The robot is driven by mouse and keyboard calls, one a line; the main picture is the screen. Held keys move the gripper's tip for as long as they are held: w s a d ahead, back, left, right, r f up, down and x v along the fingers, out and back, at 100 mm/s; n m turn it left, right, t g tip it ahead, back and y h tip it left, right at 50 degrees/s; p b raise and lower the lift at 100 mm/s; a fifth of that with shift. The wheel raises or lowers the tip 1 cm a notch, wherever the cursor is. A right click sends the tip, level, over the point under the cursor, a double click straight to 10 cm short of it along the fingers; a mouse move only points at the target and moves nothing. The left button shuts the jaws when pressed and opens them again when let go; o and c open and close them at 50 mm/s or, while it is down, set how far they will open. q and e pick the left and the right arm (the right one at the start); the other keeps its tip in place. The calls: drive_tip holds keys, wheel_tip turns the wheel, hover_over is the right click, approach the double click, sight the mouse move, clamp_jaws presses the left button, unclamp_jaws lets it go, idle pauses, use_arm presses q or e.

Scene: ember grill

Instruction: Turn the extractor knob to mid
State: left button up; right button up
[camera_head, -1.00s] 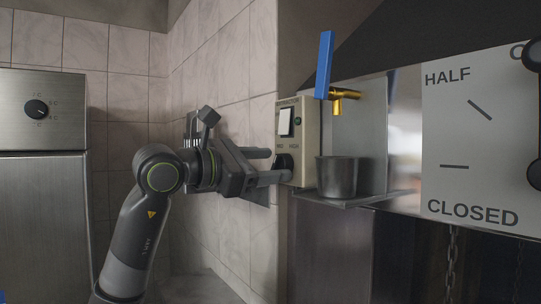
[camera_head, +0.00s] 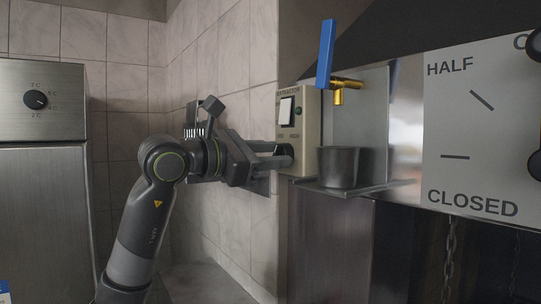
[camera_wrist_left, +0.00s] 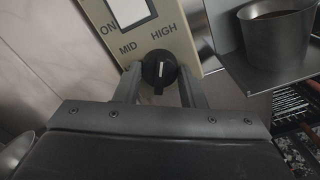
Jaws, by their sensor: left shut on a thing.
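The extractor panel (camera_head: 309,155) is a beige box on the wall, right of my left gripper in the head view. It also shows in the left wrist view (camera_wrist_left: 183,38), with the labels ON, MID and HIGH. The black extractor knob (camera_wrist_left: 160,68) sits below MID and HIGH, with a pale mark on its face; which label it points at is hard to tell. My left gripper (camera_wrist_left: 160,84) is shut on the knob, one finger on each side. In the head view its fingers (camera_head: 276,155) reach the panel's lower part and partly hide the knob. My right gripper is not in view.
A metal cup (camera_head: 338,168) stands on a small shelf (camera_head: 372,189) right of the panel, under a brass tap (camera_head: 338,98) with a blue lever (camera_head: 325,55). A steel cabinet with a dial (camera_head: 35,99) stands at the left. A HALF/CLOSED plate (camera_head: 470,130) is at the right.

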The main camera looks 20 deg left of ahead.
use_arm(q)
drive_tip(key=n+b, duration=0.5)
drive_tip(key=n, duration=0.4)
drive_tip(key=shift+n+b, duration=0.7)
drive_tip(key=shift+n, duration=0.5)
drive_tip(key=o, duration=1)
drive_tip(key=shift+a, duration=0.1)
